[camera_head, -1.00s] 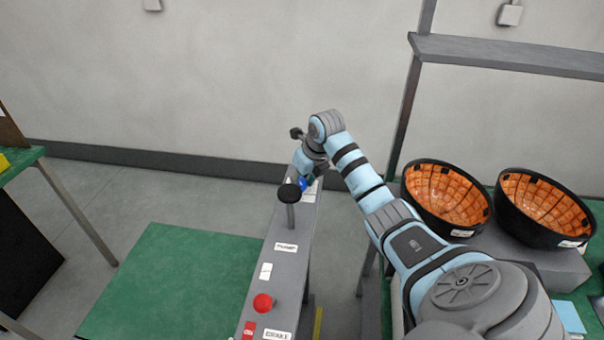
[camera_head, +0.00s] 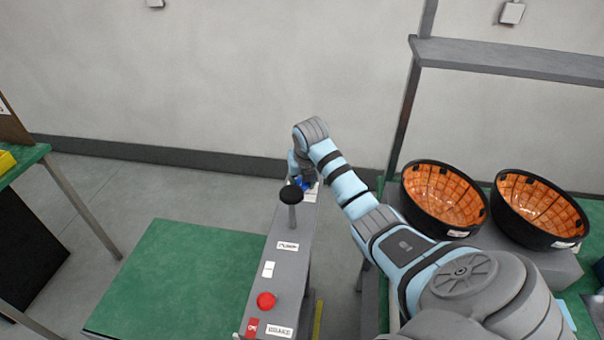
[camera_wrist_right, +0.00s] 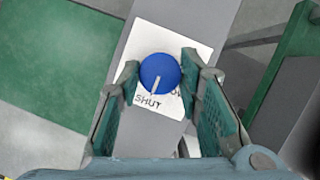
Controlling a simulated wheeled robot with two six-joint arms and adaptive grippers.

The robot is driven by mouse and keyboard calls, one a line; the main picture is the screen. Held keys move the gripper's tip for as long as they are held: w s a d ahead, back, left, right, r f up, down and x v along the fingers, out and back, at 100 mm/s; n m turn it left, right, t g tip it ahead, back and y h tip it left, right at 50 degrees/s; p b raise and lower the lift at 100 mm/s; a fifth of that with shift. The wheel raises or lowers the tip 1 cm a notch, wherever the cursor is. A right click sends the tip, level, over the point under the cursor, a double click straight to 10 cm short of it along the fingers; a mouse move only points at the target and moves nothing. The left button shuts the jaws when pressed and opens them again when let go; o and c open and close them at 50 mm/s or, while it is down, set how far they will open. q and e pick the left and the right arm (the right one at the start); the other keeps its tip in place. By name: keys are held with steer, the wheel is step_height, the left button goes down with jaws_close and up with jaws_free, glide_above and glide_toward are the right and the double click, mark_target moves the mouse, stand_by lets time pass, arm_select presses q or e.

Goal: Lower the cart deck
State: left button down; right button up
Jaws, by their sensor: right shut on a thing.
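The cart deck (camera_head: 180,275) is a flat green surface at the lower left of the head view, beside a grey control beam (camera_head: 283,265). A blue knob (camera_wrist_right: 160,73) with a white pointer line sits on a white label at the beam's far end. The label reads "SHUT", with other letters partly hidden. My right gripper (camera_wrist_right: 160,82) is over the knob, its two fingers shut on the knob's sides. In the head view the knob (camera_head: 302,184) is mostly hidden by my right gripper. My left gripper is not in view.
A black-topped lever (camera_head: 291,195), a small white switch plate (camera_head: 268,269) and a red knob (camera_head: 265,301) by a brake label stand along the beam. Two black bowls with orange linings (camera_head: 445,197) (camera_head: 541,208) sit on a grey block at the right.

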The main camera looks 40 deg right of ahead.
steer(key=o, duration=1.1)
steer(key=v, duration=0.7)
steer(key=shift+s+r, duration=0.15)
steer(key=shift+r, duration=0.1)
